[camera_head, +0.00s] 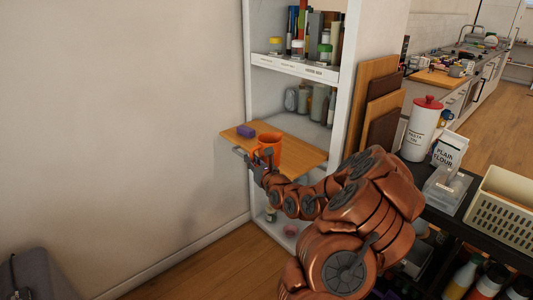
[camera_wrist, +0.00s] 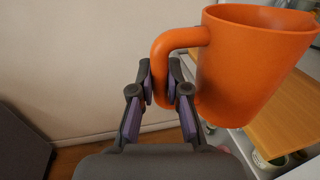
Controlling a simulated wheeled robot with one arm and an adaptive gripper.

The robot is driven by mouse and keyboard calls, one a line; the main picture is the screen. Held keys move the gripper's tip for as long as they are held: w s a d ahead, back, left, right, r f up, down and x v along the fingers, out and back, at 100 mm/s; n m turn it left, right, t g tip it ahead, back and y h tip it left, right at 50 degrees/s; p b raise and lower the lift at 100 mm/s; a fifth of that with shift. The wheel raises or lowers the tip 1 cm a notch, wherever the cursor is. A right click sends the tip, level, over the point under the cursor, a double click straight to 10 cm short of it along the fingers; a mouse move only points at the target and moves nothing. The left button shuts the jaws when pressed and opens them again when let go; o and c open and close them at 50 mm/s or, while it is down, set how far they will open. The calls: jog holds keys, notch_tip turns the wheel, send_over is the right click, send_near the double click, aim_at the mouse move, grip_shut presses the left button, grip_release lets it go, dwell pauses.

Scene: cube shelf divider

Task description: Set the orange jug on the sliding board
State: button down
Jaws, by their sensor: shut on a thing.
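The orange jug (camera_head: 268,146) appears upright over the near side of the sliding board (camera_head: 298,152), a light wooden shelf pulled out from the white unit. My gripper (camera_head: 264,158) is at the jug's near side. In the wrist view, my gripper (camera_wrist: 162,82) is shut on the handle of the jug (camera_wrist: 250,65), with one finger on each side of it. The board (camera_wrist: 290,115) shows below and right of the jug. I cannot tell whether the jug's base touches the board.
A purple block (camera_head: 245,131) lies on the board's far left part, beside the jug. The shelf unit (camera_head: 345,95) holds jars and bottles above. Wooden boards (camera_head: 375,85) lean right of it. A counter with a white canister (camera_head: 421,130) and a cream basket (camera_head: 503,205) stands right.

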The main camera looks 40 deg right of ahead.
jog(key=w+d+f+p, duration=0.1)
jog(key=w+d+f, duration=0.1)
jog(key=d, duration=0.3)
jog(key=w+d+f+p, duration=0.2)
jog(key=w+d, duration=0.1)
jog(key=d, duration=0.3)
jog(key=shift+w+f, duration=0.25)
jog(key=shift+f, duration=0.1)
jog(key=shift+d+f, duration=0.1)
jog(key=shift+f, duration=0.05)
jog(key=c, duration=1.2)
grip_release()
jog(key=shift+o, duration=0.2)
jog(key=b+v, duration=0.2)
jog(key=v, duration=1)
jog(key=shift+r, duration=0.25)
